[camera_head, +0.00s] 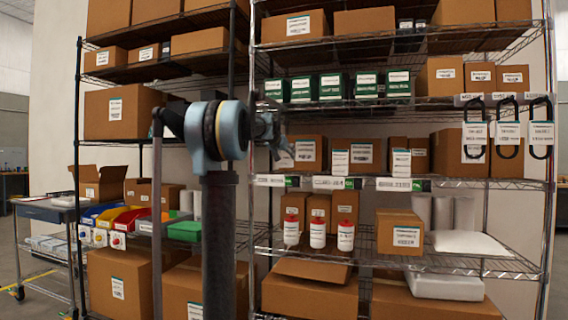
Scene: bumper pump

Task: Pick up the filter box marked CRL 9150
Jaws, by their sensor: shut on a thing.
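My gripper (272,136) is in front of the middle shelf bay, partly hidden behind my own blue-grey arm joint. It is shut on a small white box (284,160), which hangs tilted just below the fingers. Two similar white boxes with green bands stand upright on the middle shelf to the right: one at the centre (340,162) and one farther right (401,163). The print on all of these boxes is too small to read, so I cannot tell which is marked CRL 9150.
Wire shelves (460,183) hold many cardboard boxes (400,232). Green boxes (332,86) stand above, and white bottles with red caps (317,232) below. Black belts (507,125) hang at the right. A rack post stands close beside my gripper.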

